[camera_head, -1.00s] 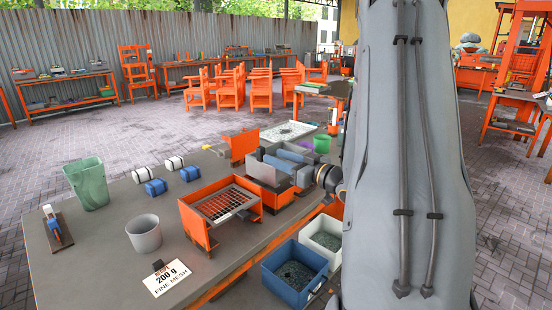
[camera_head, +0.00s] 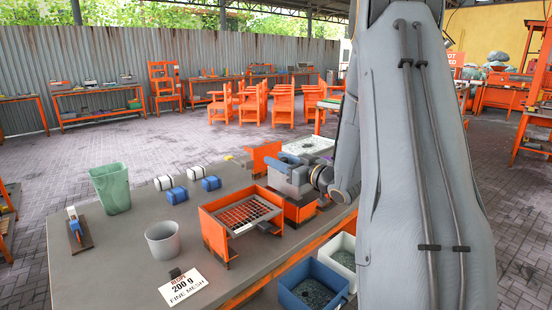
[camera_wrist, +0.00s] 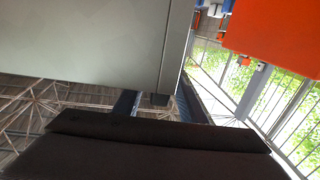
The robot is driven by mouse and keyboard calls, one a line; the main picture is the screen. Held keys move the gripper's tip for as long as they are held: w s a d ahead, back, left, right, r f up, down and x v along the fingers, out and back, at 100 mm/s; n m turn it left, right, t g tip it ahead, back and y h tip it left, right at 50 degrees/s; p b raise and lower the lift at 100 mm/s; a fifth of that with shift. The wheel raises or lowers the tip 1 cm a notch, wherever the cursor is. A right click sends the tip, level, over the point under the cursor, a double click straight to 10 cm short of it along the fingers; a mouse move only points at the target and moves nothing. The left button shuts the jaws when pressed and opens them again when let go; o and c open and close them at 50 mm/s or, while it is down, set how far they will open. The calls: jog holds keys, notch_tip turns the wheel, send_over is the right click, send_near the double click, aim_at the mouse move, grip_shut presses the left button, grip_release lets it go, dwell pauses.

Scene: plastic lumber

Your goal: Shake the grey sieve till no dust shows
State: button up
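The grey sieve (camera_head: 245,214), a grey rim around a wire mesh, sits in an orange frame (camera_head: 212,232) on the bench in the head view. The picture is too small to tell whether dust lies on the mesh. The wrist view shows a large pale grey surface, an orange surface and a dark band close to the camera; the sieve is not recognisable there.

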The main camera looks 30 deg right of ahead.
jog(key=shift+x, duration=0.8)
grip_shut()
